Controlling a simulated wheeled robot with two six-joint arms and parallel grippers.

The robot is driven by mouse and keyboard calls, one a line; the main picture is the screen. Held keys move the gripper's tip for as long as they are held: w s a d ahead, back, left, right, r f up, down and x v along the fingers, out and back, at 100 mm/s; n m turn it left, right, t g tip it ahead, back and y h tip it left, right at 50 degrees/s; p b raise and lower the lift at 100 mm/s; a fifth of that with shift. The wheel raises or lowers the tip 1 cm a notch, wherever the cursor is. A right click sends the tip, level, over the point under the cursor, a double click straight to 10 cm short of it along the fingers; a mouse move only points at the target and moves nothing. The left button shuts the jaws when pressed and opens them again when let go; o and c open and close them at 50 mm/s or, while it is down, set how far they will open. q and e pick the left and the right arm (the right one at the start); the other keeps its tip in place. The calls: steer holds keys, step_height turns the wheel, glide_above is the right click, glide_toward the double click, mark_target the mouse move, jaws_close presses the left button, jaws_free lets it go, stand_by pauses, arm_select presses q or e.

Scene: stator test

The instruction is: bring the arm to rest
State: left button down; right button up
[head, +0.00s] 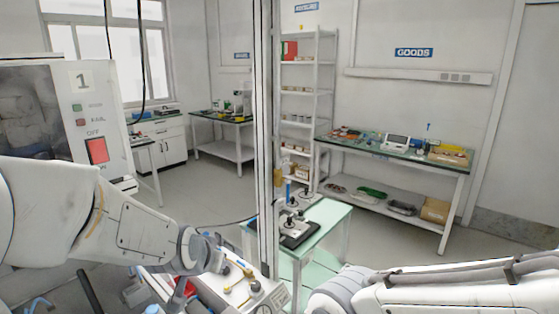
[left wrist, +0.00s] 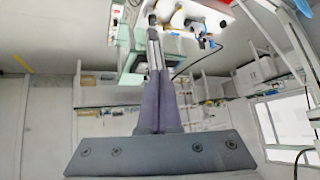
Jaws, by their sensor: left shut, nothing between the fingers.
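My left arm (head: 135,225) comes in from the left in the head view, and its wrist end hangs over a light-coloured bench unit. My left gripper (left wrist: 153,36) shows in the left wrist view with its two long fingers together and nothing between them. Its fingers are hard to make out in the head view. My right arm (head: 440,290) lies across the bottom right of the head view, and its gripper is not visible there.
A grey test machine (head: 35,110) with a red OFF switch stands at the left. A small green-topped table (head: 325,215) carries a black-based fixture. A goods table (head: 455,165) and a white shelf rack (head: 308,65) stand behind. Grey floor (head: 215,185) is clear between them.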

arm_select(q)
steer(key=s+a+f+n+g+y, duration=0.1)
steer(key=s+a+f+g, duration=0.2)
steer(key=s, duration=0.4)
steer(key=s+a+f+n+g, duration=0.2)
steer(key=s+f+g, duration=0.1)
steer(key=s+f, duration=0.35)
steer(key=s+d+r+m+g, duration=0.1)
steer(key=s+d+r+m, duration=0.2)
steer(key=s+d, duration=0.4)
steer(key=s+d+r+m+g+h, duration=0.1)
steer(key=s+d+r+m, duration=0.2)
steer(key=s+d, duration=0.3)
steer(key=shift+s+d+r+m+g, duration=0.3)
steer(key=shift+s+d+m, duration=0.15)
steer(key=shift+m, duration=0.45)
